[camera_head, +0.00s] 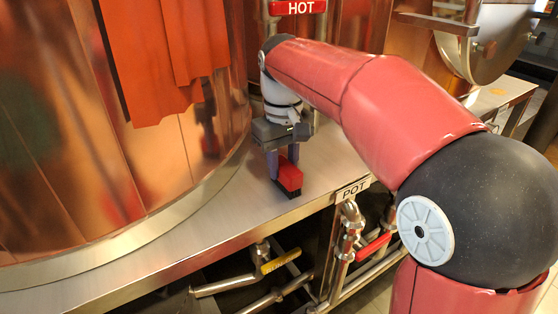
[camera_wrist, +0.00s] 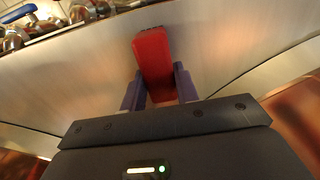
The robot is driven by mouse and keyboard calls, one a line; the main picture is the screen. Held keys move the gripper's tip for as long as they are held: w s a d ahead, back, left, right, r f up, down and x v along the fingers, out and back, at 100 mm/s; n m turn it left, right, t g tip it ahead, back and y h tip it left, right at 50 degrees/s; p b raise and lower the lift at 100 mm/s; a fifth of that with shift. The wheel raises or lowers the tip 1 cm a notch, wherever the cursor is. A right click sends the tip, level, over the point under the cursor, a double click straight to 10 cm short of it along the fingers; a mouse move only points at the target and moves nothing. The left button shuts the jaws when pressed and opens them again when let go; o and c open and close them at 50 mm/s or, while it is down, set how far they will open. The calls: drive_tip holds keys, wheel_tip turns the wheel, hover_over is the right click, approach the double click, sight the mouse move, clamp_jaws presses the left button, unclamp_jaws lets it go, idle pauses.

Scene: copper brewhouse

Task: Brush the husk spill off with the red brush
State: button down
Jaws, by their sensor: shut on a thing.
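The red brush (camera_head: 289,176) has a red block body and dark bristles underneath. My gripper (camera_head: 282,160) is shut on it and points down over the steel deck. The bristles are at or close to the deck surface near its front edge; I cannot tell whether they touch. In the wrist view the brush (camera_wrist: 154,62) sits between the two purple fingers of my gripper (camera_wrist: 160,88). I cannot make out the husk spill on the deck near the brush. A small tan patch (camera_head: 498,91) lies on a farther surface at the right, too small to identify.
A large copper vessel (camera_head: 60,130) with an orange cloth (camera_head: 160,60) fills the left. The steel deck (camera_head: 200,225) is bare in front of it. Pipes with yellow (camera_head: 281,260) and red (camera_head: 373,247) handles run below the edge.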

drive_tip(key=shift+s+d, duration=0.15)
drive_tip(key=shift+s, duration=0.05)
drive_tip(key=shift+w+a+p, duration=0.5)
drive_tip(key=shift+w+p, duration=0.2)
drive_tip(key=shift+p, duration=0.05)
drive_tip(key=shift+w+a+f, duration=0.1)
drive_tip(key=shift+w+a, duration=0.1)
drive_tip(key=shift+w, duration=0.05)
drive_tip(key=shift+s+d+f+b, duration=0.1)
drive_tip(key=shift+s+d+b, duration=0.2)
drive_tip(key=shift+s, duration=0.2)
drive_tip(key=shift+s+d+b, duration=0.15)
drive_tip(key=shift+s+d, duration=0.25)
drive_tip(key=shift+s, duration=0.1)
drive_tip(key=shift+w+a+p, duration=0.65)
drive_tip(key=shift+w, duration=0.35)
drive_tip(key=shift+s+d+b, duration=0.5)
drive_tip(key=shift+s+d, duration=0.15)
drive_tip(key=shift+s, duration=0.35)
drive_tip(key=shift+w+a+r, duration=0.1)
drive_tip(key=shift+r, duration=0.1)
drive_tip(key=shift+w+a+f+p, duration=0.2)
drive_tip(key=shift+w+a+p, duration=0.35)
drive_tip(key=shift+w, duration=0.4)
